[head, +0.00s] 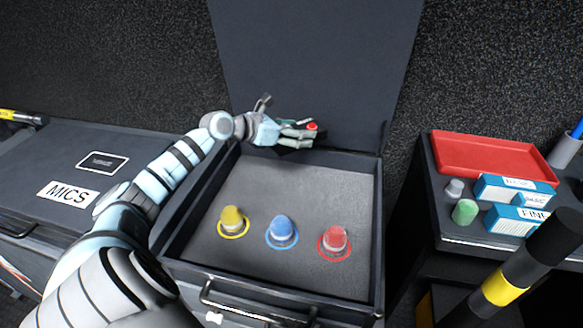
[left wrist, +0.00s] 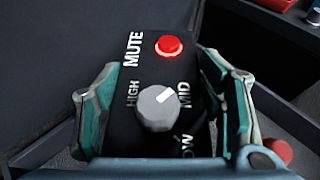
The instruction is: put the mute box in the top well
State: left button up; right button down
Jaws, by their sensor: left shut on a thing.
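My left gripper (head: 298,132) is above the far edge of the open case (head: 190,205). It is shut on the mute box (left wrist: 130,100), a black box with a MUTE label, a red button (left wrist: 169,47) and a grey knob (left wrist: 157,108) marked HIGH, MID and LOW. The fingers grip its two sides in the left wrist view. In the head view the fingers hide most of the box, and its red button (head: 312,126) shows. I cannot make out a top well in the case. My right gripper is not in view.
On the case's grey floor stand a yellow (head: 232,218), a blue (head: 282,229) and a red (head: 335,238) capped piece, each in a matching ring. The dark lid (head: 310,60) stands up behind. A side table on the right holds a red tray (head: 490,155) and small boxes (head: 513,188).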

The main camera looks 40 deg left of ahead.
aim_at(296, 192)
pick_arm(q)
notch_tip(296, 192, down, 18)
jog(key=b, duration=0.8)
jog(key=shift+d+f, duration=0.1)
jog(key=shift+f, duration=0.3)
jog(key=o, duration=1.1)
jog(key=shift+o, duration=1.3)
